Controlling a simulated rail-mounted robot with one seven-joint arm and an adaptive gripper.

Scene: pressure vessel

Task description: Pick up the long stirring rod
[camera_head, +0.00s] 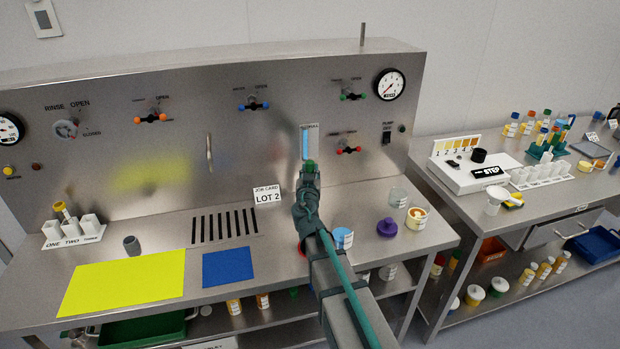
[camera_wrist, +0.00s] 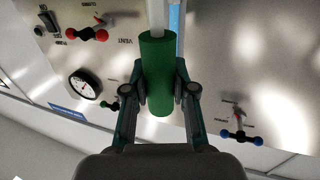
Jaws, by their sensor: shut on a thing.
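My gripper (camera_head: 308,178) is at the middle of the steel bench, in front of the upright panel. In the wrist view, my gripper (camera_wrist: 160,92) is shut on the thick green handle of the stirring rod (camera_wrist: 158,75), one finger on each side. A thin pale shaft runs from the handle out of the top of that view; its far end is out of frame. In the head view only a small green part of the rod (camera_head: 310,163) shows above the fingers. My arm hides the rest.
A blue gauge strip (camera_head: 305,143) is on the panel behind the gripper. A blue-white cup (camera_head: 343,238), purple-lidded item (camera_head: 387,227), clear beaker (camera_head: 398,197) and yellow cup (camera_head: 417,217) stand right of my arm. Yellow (camera_head: 125,282) and blue (camera_head: 228,267) mats lie left.

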